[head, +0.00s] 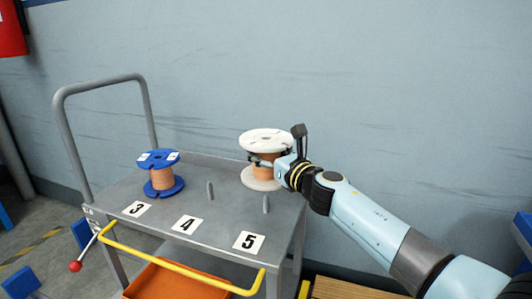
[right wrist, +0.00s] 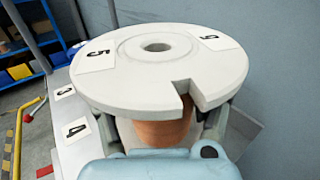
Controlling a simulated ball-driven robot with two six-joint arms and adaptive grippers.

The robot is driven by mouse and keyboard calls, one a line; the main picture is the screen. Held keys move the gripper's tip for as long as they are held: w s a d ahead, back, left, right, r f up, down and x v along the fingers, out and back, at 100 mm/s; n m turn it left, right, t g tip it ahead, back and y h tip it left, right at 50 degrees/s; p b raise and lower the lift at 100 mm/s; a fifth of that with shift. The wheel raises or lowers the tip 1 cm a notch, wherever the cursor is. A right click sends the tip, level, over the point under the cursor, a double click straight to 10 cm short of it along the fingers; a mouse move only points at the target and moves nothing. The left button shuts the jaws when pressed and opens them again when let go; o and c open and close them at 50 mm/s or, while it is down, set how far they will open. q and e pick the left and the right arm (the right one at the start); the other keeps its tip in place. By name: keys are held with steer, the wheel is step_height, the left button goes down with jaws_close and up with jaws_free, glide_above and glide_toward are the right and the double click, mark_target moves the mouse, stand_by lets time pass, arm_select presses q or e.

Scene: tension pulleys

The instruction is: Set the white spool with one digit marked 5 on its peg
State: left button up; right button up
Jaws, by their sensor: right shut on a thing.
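The white spool (head: 266,137) with copper-coloured winding is in my right gripper (head: 272,161), upright. Its lower flange shows behind the upright peg (head: 265,204) at label 5 (head: 249,241); the gap between flange and cart top is hard to tell. In the right wrist view the white top flange (right wrist: 150,75) has a centre hole, a notch in its rim and a label reading 5 (right wrist: 97,55). The right gripper's fingers (right wrist: 165,130) are shut around the winding below this flange. The peg is hidden in that view. My left gripper is not in view.
The grey cart (head: 110,190) has a blue spool (head: 160,172) standing by label 3 (head: 136,209). An empty peg (head: 210,190) stands behind label 4 (head: 187,224). A yellow rail (head: 180,268) runs along the front, above an orange tray (head: 170,284). A wall is behind.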

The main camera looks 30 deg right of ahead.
steer(key=shift+f+b, duration=0.6)
steer(key=shift+f, duration=0.05)
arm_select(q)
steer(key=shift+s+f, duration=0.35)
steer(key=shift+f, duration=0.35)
